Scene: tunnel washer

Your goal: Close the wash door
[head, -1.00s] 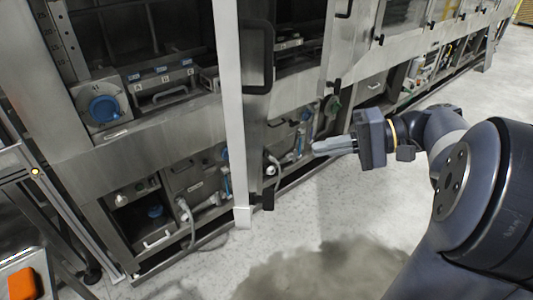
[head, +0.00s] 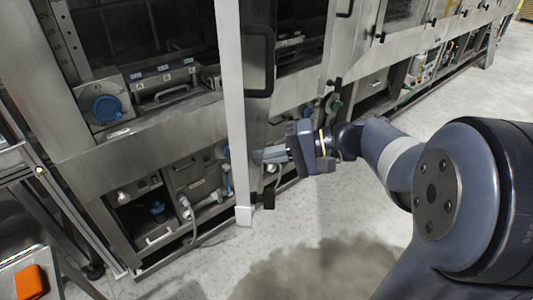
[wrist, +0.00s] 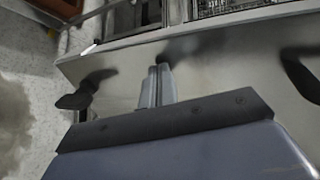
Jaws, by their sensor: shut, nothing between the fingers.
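The wash door (head: 238,120) stands open, swung out from the machine and seen nearly edge-on in the head view. Its steel face (wrist: 225,70) fills much of the wrist view. A black handle (head: 258,60) is on its right face, and it also shows in the wrist view (wrist: 302,75). A black latch (head: 264,200) sits low on the door and shows at left in the wrist view (wrist: 85,92). My gripper (head: 258,155) is shut and empty, its fingertips at the door's right face between handle and latch. Whether the tips touch is unclear.
The machine's dark opening (head: 130,35) lies left of the door, above a shelf with a blue round cap (head: 107,108). An orange object (head: 27,283) lies on a tray at lower left. The floor (head: 330,240) in front is clear.

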